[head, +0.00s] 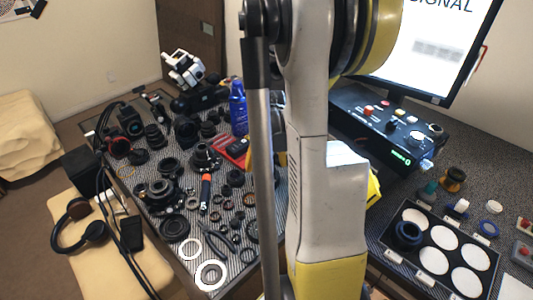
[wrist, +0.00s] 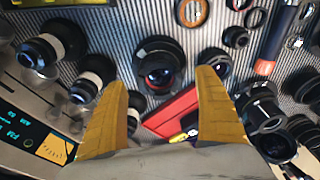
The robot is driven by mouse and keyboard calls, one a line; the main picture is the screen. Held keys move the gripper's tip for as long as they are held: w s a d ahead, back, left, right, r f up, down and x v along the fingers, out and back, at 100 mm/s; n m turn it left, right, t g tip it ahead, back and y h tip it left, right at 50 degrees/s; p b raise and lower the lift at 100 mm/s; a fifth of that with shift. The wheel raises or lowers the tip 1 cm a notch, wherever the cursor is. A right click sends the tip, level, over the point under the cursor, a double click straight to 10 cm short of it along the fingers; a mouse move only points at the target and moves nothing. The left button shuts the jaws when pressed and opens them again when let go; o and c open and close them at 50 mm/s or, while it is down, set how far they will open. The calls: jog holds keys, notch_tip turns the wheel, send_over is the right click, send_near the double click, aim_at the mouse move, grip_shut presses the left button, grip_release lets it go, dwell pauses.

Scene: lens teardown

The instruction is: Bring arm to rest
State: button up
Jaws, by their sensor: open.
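My gripper shows in the wrist view (wrist: 160,110) with its two yellow fingers wide apart and nothing between them. A dark lens part (wrist: 158,68) and a red case (wrist: 170,113) lie on the striped mat beyond the fingers, apart from them as far as I can tell. In the head view my white and yellow arm stands upright across the middle and hides part of the table. The gripper itself is mostly hidden there behind the arm.
Lens parts crowd the striped mat (head: 228,268). A blue bottle (head: 238,108) stands at its back. At right are a black control box (head: 385,125), a monitor (head: 430,45) and a tray with white discs (head: 407,268). Headphones (head: 78,225) lie at left. Floor shows at far left.

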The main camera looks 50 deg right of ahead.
notch_tip(320, 180, up, 9)
jog(key=s, duration=0.1)
jog(key=shift+a, duration=0.4)
